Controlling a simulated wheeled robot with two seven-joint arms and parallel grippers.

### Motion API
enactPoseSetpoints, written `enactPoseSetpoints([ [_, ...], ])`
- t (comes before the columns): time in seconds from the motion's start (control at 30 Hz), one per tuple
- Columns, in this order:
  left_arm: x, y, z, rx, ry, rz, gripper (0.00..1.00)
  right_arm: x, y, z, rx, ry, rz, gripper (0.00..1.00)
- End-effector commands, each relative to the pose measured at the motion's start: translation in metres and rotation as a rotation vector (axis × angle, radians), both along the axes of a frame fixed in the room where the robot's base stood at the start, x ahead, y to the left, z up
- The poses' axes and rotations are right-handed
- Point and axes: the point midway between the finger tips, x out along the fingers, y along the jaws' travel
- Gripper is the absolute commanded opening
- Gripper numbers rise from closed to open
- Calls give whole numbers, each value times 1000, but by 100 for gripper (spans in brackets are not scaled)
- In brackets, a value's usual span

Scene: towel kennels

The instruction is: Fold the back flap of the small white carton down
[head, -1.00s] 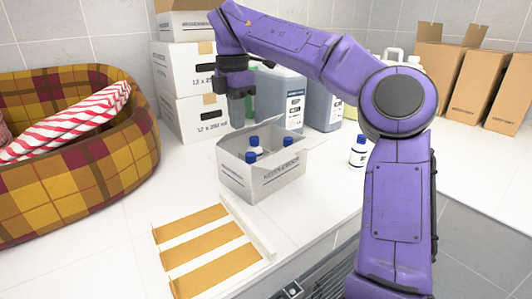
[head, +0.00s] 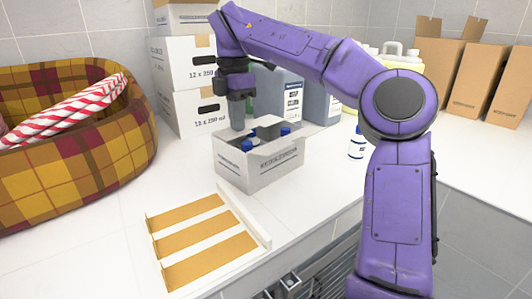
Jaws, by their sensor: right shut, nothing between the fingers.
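The small white carton (head: 272,172) stands on the white counter with its top open. Blue-capped bottles (head: 285,131) show inside it. A grey, shaded panel, apparently a flap (head: 269,128), shows at the carton's back edge; its exact angle is hard to tell. My right gripper (head: 237,124) points down, shut and empty, with its fingertips at the carton's back left rim. I cannot tell whether it touches the carton. The gripper hides part of the back left corner. My left gripper is not in view.
Stacked white cartons (head: 192,108) and large grey jugs (head: 320,103) stand behind. A lone blue-capped bottle (head: 357,145) stands to the right. A tray with orange stripes (head: 205,240) lies in front, a plaid pet bed (head: 80,170) at left. Brown boxes (head: 487,85) stand back right.

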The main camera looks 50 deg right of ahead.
Motion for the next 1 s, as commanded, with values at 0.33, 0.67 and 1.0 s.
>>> enactPoseSetpoints([
  [0.33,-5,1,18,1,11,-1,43,-1,0,22,0,0,-1,0],
  [0.67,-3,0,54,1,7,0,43,1,1,62,-1,0,3,0],
  [1.0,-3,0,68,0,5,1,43,0,1,79,0,1,3,0],
])
